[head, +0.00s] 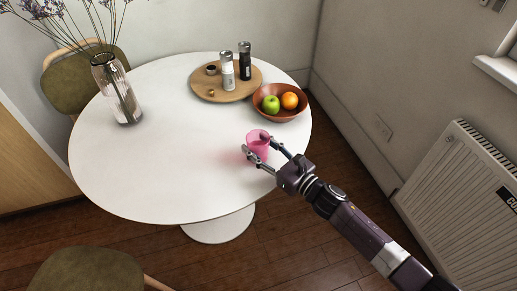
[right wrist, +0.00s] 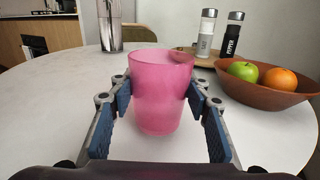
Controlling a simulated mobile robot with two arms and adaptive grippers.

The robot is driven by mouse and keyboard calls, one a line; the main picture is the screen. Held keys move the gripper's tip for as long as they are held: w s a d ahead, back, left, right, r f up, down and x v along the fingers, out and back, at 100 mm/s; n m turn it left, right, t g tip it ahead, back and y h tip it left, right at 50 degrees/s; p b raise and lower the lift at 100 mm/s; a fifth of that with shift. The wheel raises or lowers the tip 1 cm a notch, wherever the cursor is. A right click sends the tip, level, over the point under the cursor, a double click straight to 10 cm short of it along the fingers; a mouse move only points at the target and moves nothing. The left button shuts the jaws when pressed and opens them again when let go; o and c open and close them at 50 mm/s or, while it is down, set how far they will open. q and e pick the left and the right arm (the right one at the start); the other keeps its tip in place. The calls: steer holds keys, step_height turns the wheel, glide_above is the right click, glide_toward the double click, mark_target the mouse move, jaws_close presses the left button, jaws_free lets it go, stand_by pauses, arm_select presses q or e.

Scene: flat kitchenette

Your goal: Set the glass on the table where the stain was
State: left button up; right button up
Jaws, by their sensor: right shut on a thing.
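The pink glass (head: 257,144) is upright at the right front part of the white round table (head: 160,170). My right gripper (head: 262,154) is shut on the glass, with a finger on each side of it. In the right wrist view the glass (right wrist: 160,95) stands between the blue finger pads. Its base is at or just above the tabletop; I cannot tell if it touches. A soft pink tint shows on the table beside the glass, and no clear stain is visible. My left gripper is not in view.
A terracotta bowl (head: 281,115) with a green apple (head: 271,105) and an orange (head: 290,101) stands behind the glass. A round wooden board (head: 205,90) holds two shakers. A glass vase (head: 117,90) with flowers stands at the left. The table's front left is clear.

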steer(key=shift+f, duration=0.45)
steer(key=shift+f, duration=0.2)
steer(key=o, duration=1.4)
steer(key=shift+o, duration=0.2)
steer(key=shift+r, duration=0.1)
